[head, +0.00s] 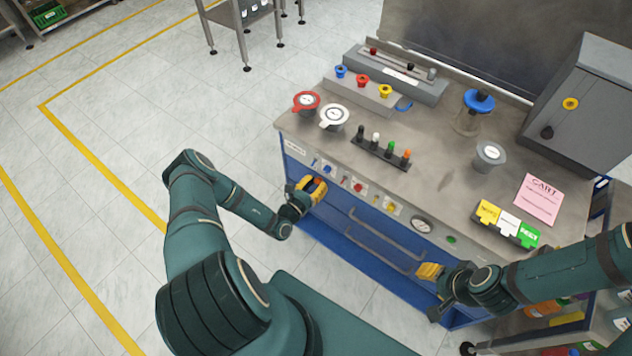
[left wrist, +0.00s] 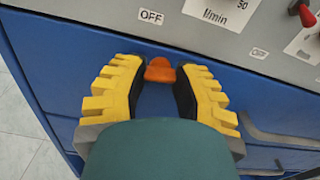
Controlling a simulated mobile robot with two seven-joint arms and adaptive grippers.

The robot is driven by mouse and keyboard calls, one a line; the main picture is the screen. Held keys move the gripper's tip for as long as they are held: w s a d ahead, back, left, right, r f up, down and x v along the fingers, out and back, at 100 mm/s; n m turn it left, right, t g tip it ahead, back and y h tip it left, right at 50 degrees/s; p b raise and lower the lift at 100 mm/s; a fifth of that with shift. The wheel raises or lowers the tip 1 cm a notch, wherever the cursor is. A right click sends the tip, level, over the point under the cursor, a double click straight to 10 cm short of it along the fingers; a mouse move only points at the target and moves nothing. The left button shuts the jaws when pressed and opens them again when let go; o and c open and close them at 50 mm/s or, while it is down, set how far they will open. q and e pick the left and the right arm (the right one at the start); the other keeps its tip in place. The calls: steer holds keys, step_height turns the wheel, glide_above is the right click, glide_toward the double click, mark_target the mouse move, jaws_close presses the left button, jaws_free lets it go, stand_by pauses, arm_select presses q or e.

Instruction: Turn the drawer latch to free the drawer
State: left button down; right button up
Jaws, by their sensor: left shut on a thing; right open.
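The drawer latch, a small orange knob (left wrist: 160,70), sits on the blue drawer front (left wrist: 70,62) in the left wrist view. My left gripper (head: 311,188) is at the left end of the cabinet front. Its yellow fingers (left wrist: 160,85) are shut on the latch, one on each side; the latch's lower part is hard to make out between them. The drawer looks closed, with a grey bar handle (head: 385,235) on its front. My right gripper (head: 430,271) is open and empty in front of the cabinet's right part.
The grey control strip (head: 340,178) with labels and small knobs runs just above the drawer. The worktop (head: 430,180) holds red and white gauges, coloured caps, a blue-topped jar and a pink card (head: 538,199). Open floor (head: 100,150) lies to the left.

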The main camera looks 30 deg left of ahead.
arm_select(q)
steer(key=shift+m, duration=0.6)
steer(key=c, duration=0.6)
jaws_free()
steer(key=shift+a, duration=0.3)
steer(key=s, duration=1.2)
steer(key=shift+o, duration=0.2)
